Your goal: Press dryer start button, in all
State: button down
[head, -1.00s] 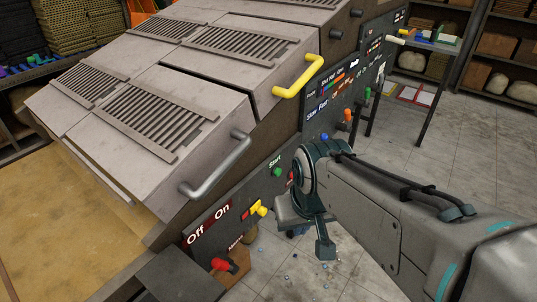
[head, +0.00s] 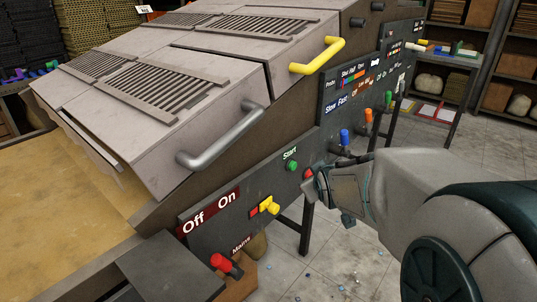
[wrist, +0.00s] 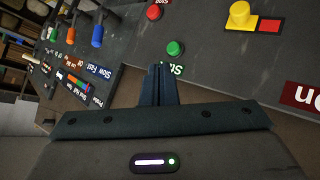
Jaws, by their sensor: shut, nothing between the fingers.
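The green button (head: 292,165) labelled Start sits on the lower dark panel (head: 215,240) on the machine's side. In the wrist view the green button (wrist: 175,47) lies just beyond my gripper's fingertips (wrist: 158,72), slightly to the right. The white Start label is partly hidden by the fingers. A red button (head: 308,173) is right of the green one in the head view; it also shows in the wrist view (wrist: 154,13). My gripper is shut and empty, with its tips close to the panel. The frames do not clearly show contact with the green button.
A yellow switch (head: 268,206) with On and Off labels and a red knob (head: 222,262) are on the same panel. Blue (head: 346,138), orange (head: 368,116) and green levers stick out beyond. A silver handle (head: 225,140) and yellow handle (head: 318,58) project above.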

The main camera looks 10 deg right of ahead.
aim_at(293, 166)
jog(key=w+d+f+n+t+b, duration=0.4)
jog(key=w+d+f+t+b, duration=0.3)
jog(key=b, duration=0.8)
notch_tip(293, 166, down, 3)
jog(key=shift+w+f+n+t+y, duration=0.1)
jog(key=shift+w+n+t+y, duration=0.25)
jog(key=shift+w, duration=0.7)
jog(key=shift+a, duration=0.1)
jog(key=w+a+b, duration=0.1)
jog(key=w+a, duration=0.4)
jog(key=w, duration=0.1)
jog(key=shift+w+a, duration=0.3)
jog(key=shift+w, duration=0.05)
jog(key=shift+w+a, duration=0.1)
jog(key=shift+a, duration=0.05)
dwell(0.5)
